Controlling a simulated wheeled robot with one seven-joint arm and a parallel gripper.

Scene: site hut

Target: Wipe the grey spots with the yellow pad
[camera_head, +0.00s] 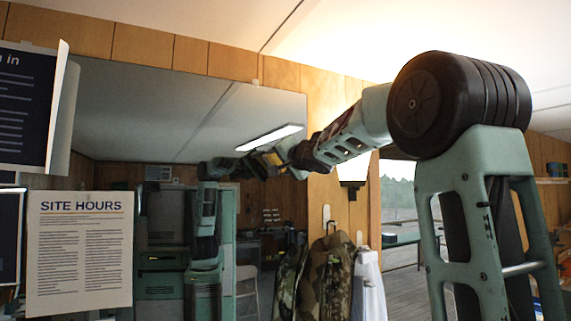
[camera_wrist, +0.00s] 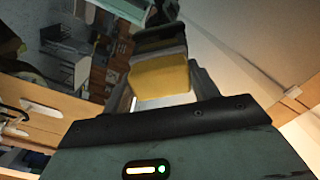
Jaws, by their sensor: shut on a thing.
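A large mirror (camera_head: 130,110) hangs on the wood-panelled wall and reflects the room and my own body. My arm reaches from the right, and my gripper (camera_head: 293,157) is at the mirror's right part, close to its reflection. In the wrist view the yellow pad (camera_wrist: 160,79) sits between the fingers of my gripper, which is shut on it. The pad's far edge faces the mirror, close to its reflected image; I cannot tell whether it touches the glass. I cannot make out any grey spots in either view; my gripper and arm cover part of the mirror.
A SITE HOURS sheet (camera_head: 79,250) overlaps the mirror's lower left, with a dark sign-in board (camera_head: 27,110) above it. A camouflage jacket (camera_head: 328,275) and a white garment (camera_head: 369,288) hang below my arm. A window (camera_head: 398,205) is behind my arm at the right.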

